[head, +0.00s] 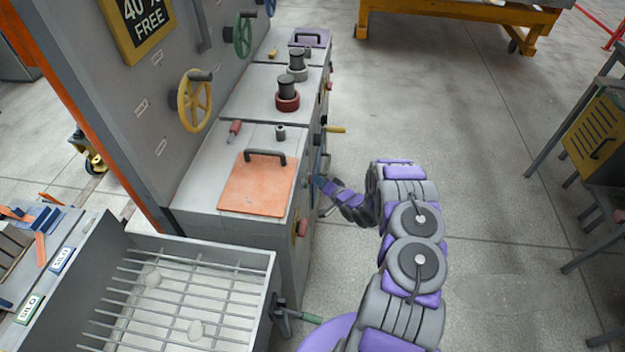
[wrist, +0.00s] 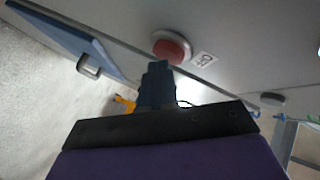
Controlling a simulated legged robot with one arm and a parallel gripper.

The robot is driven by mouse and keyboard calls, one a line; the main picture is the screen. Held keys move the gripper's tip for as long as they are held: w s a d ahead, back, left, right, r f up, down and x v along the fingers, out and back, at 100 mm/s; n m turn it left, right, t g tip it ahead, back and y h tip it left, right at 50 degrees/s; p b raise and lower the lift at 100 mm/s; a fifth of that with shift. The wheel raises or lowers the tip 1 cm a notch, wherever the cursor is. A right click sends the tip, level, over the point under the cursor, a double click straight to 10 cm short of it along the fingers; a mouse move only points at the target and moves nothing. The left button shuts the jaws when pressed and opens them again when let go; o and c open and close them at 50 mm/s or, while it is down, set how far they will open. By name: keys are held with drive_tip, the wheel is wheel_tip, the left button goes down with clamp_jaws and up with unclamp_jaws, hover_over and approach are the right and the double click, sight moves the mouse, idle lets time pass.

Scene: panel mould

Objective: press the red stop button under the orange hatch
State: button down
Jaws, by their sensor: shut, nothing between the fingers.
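The orange hatch (head: 257,188) lies flat on the grey cabinet top, with a black handle (head: 265,155) near its far edge. A red button (head: 302,228) sits on the cabinet's side face below the hatch. In the wrist view a round red button (wrist: 172,48) in a pale ring shows on a grey face, beside a small label. I cannot tell if these are the same button. My gripper (head: 319,181) is beside that side face, partly dark against it. In the wrist view its shut, empty fingers (wrist: 158,68) point at the button; contact is unclear.
A yellow-handled lever (head: 335,129) sticks out of the side face beyond my gripper. A green-handled lever (head: 312,318) juts out nearer. A blue panel with a handle (wrist: 88,66) shows left in the wrist view.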

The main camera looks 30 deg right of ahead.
drive_tip(key=shift+s+d, duration=0.5)
drive_tip(key=shift+d, duration=0.15)
drive_tip(key=s+d, duration=0.1)
drive_tip(key=d, duration=0.1)
drive_tip(key=s+d+b, duration=0.1)
drive_tip(key=s+d, duration=0.1)
drive_tip(key=shift+b, duration=0.3)
idle(0.3)
idle(0.7)
